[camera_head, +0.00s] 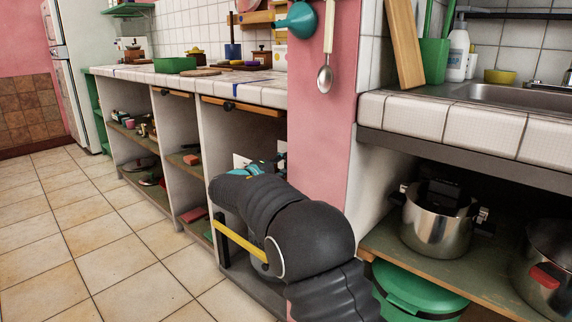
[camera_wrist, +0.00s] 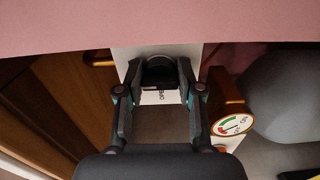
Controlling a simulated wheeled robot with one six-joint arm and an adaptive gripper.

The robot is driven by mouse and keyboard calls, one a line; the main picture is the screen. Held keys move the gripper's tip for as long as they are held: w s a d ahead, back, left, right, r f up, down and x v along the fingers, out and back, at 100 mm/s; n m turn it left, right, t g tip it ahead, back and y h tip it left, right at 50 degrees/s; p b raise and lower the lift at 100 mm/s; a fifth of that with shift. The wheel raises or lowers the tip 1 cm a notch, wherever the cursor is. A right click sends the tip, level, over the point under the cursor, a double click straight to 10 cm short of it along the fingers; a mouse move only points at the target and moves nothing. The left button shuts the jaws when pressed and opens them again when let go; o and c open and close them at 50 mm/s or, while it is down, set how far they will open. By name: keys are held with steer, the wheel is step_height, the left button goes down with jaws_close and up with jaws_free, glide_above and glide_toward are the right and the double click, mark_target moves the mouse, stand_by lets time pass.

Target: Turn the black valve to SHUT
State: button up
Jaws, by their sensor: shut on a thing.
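The black valve (camera_wrist: 160,69) is a dark rounded knob in front of a white plate (camera_wrist: 127,57) in the wrist view. Small dark lettering shows below the knob on the plate; I cannot read it surely. My gripper (camera_wrist: 161,80) has one finger on each side of the valve and is shut on it. In the head view my gripper (camera_head: 262,167) reaches into the shelf bay left of the pink pillar, with part of the white plate (camera_head: 240,160) beside it. The valve itself is hidden or too dark to tell there, and its exact turn is unclear.
A round gauge (camera_wrist: 234,125) with a red and green dial sits close right of my gripper. A pink surface (camera_wrist: 150,22) spans the top of the wrist view. The pink pillar (camera_head: 322,140) stands right of my gripper. Floor at left is clear.

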steer(key=shift+a, duration=0.1)
steer(key=o, duration=1.1)
steer(key=shift+o, duration=0.2)
steer(key=shift+s, duration=0.1)
steer(key=v, duration=1.1)
steer(key=shift+s+a, duration=0.25)
steer(key=shift+a, duration=0.05)
